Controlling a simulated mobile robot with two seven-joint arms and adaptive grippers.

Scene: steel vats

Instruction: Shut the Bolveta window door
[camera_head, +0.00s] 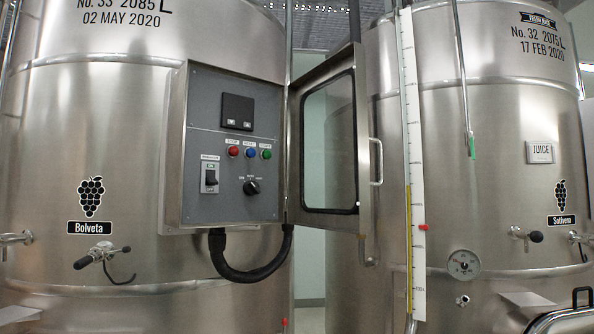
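The Bolveta vat (130,200) stands on the left, with a grape picture and a black "Bolveta" label on its front. A steel control box is mounted on its right side, with a grey panel (220,130) inside. The window door (359,140) is hinged at the box's right edge and stands wide open, swung out to the right. It has a dark-framed glass pane (329,145) and a steel bar handle (377,162) on its free edge. Neither of my grippers is in view.
A level gauge (411,170) rises beside the door handle. A black cable (250,272) loops below the box. A valve (102,254) juts from the Bolveta vat. The space before the panel looks clear.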

